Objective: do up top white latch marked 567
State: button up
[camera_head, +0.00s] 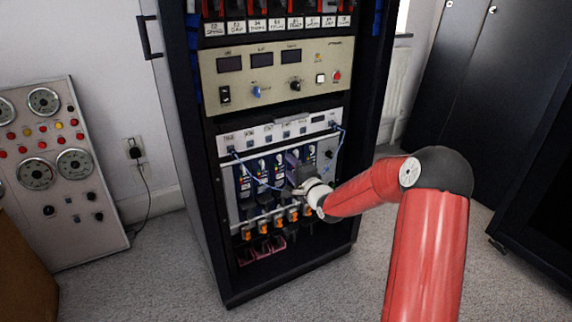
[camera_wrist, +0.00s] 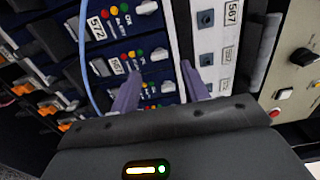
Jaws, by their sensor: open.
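My gripper (camera_wrist: 160,70) is open, its two purple fingers pointing at the row of dark blue modules in the rack. In the head view my gripper (camera_head: 303,176) is at the right part of this row and hides part of it. A label reading 567 (camera_wrist: 116,65) shows beside the left finger in the wrist view.
A neighbouring module is labelled 572 (camera_wrist: 97,28). A blue cable (camera_wrist: 85,60) runs close by on the left. A white socket panel (camera_head: 280,133) and a beige control panel (camera_head: 275,73) sit above the modules. Orange latches (camera_head: 263,228) line the row's bottom.

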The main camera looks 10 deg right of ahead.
jog(key=shift+v, duration=1.75)
jog(key=s+a+r+n+g+h, duration=0.1)
jog(key=s+r+n+g+h, duration=0.25)
jog(key=s, duration=0.45)
jog(key=s+r+n+g+h, duration=0.3)
jog(key=s+r+n, duration=0.15)
jog(key=s, duration=0.35)
jog(key=s+a+n+g, duration=0.2)
jog(key=s+n+g, duration=0.3)
jog(key=s, duration=2.1)
jog(key=shift+r+n+y, duration=0.25)
jog(key=shift+n+y, duration=0.2)
jog(key=shift+n, duration=0.35)
jog(key=shift+w+f, duration=0.1)
jog(key=shift+w, duration=0.05)
